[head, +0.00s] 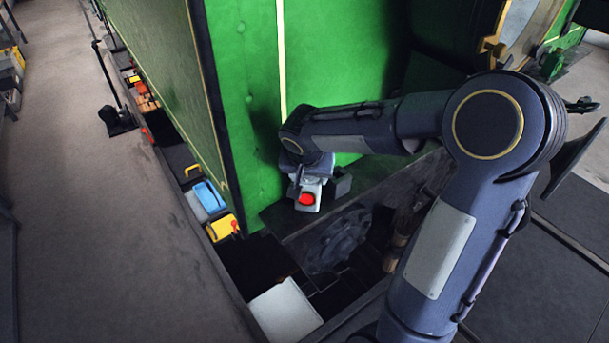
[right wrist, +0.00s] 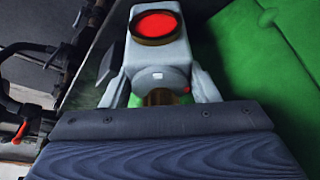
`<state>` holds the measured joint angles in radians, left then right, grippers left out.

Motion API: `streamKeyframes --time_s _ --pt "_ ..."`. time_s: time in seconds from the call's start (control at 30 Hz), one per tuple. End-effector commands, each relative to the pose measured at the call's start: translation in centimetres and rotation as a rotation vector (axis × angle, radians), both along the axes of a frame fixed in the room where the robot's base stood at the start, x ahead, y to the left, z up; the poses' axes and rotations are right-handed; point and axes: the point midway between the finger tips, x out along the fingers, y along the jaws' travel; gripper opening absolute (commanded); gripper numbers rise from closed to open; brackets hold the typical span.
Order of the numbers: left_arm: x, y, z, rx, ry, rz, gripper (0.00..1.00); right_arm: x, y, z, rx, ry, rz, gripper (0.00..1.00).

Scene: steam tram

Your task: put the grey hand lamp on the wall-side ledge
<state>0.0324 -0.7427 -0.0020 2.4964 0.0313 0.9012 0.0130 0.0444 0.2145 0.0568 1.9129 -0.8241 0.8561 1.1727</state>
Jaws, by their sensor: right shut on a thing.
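The grey hand lamp (head: 310,187) with a round red lens is in my right gripper (head: 306,166), in front of the green tram body. In the right wrist view the lamp (right wrist: 156,62) stands between the two fingers of my right gripper (right wrist: 160,88), red lens at the top of the picture. The gripper is shut on it. The lamp is over or close to a dark ledge (head: 279,219) at the foot of the green panel; I cannot tell whether it touches, or whether this is the wall-side ledge. My left gripper is not in view.
A dark pit runs beside the green tram (head: 240,90). A blue box (head: 210,196) and a yellow box (head: 221,228) lie along its left side. A white box (head: 286,312) is low in front. The grey floor (head: 90,230) at left is mostly clear.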

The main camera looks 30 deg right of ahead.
Motion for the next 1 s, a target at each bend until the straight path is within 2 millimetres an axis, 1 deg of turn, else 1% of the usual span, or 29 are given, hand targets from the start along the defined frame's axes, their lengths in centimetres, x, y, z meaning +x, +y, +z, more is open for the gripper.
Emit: streamKeyframes --time_s 0.13,0.33,0.37,0.5,0.8,0.9,0.97,1.0 --pt "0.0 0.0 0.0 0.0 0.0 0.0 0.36 0.1 0.0 0.1 0.0 -0.003 0.001 0.15" --pt "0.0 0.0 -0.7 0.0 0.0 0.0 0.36 0.1 0.0 -0.4 -0.001 -0.003 0.001 0.15" --pt "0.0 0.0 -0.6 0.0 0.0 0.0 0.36 0.0 0.0 -0.4 -0.001 -0.001 0.0 0.57" --pt "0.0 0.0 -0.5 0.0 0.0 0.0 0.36 0.0 0.0 -0.3 0.0 0.0 0.0 0.75" --pt "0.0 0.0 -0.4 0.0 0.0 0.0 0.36 0.0 0.0 -0.2 0.0 0.0 0.0 0.76" --pt "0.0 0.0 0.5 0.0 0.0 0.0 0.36 0.0 0.0 0.5 0.0 0.0 0.0 0.76" --pt "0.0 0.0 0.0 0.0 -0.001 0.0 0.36 -0.1 0.2 1.0 0.0 -0.005 0.0 0.76" --pt "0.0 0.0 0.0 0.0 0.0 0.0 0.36 -0.3 0.4 1.7 0.0 -0.005 0.0 0.76"
